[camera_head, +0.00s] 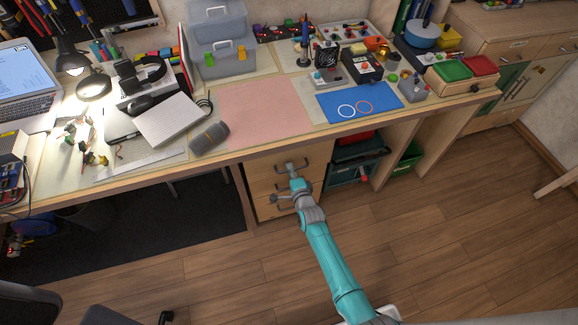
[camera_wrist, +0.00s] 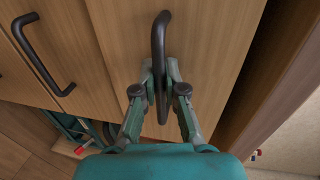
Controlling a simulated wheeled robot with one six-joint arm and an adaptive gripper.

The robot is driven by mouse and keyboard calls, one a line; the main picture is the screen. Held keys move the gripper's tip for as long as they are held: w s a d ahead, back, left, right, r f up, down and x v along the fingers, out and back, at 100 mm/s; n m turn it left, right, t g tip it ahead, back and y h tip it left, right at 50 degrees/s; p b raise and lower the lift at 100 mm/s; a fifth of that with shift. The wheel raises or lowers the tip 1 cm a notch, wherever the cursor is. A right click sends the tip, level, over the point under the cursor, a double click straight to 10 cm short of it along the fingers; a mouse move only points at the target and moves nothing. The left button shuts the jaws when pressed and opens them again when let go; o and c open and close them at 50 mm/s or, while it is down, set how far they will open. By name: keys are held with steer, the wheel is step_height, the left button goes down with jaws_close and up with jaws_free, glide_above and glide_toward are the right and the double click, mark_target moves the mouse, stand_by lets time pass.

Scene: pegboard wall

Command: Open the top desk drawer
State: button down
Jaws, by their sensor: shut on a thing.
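The top desk drawer (camera_head: 260,172) is in the light wooden drawer unit under the desk, and its front looks about flush with the front below. In the wrist view its front (camera_wrist: 215,50) fills the middle. Its dark bar handle (camera_wrist: 160,35) runs up the picture between my fingers. My gripper (camera_wrist: 160,75) is shut on this handle, with one finger on each side. In the head view my gripper (camera_head: 296,180) is at the drawer unit, at the top handle (camera_head: 285,166), partly covering the fronts below.
A lower drawer handle (camera_wrist: 40,55) lies to the left in the wrist view. The desktop edge (camera_head: 350,127) overhangs the drawers. A dark green crate (camera_head: 355,160) stands right of the unit. The wooden floor (camera_head: 430,240) in front is clear to the right.

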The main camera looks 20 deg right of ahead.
steer(key=f+v, duration=0.3)
steer(key=v, duration=1.3)
steer(key=s+f+v, duration=0.1)
steer(key=f+v, duration=0.3)
steer(key=v, duration=1.3)
steer(key=shift+s, duration=0.25)
steer(key=c, duration=1.2)
jaws_free()
steer(key=shift+r, duration=0.1)
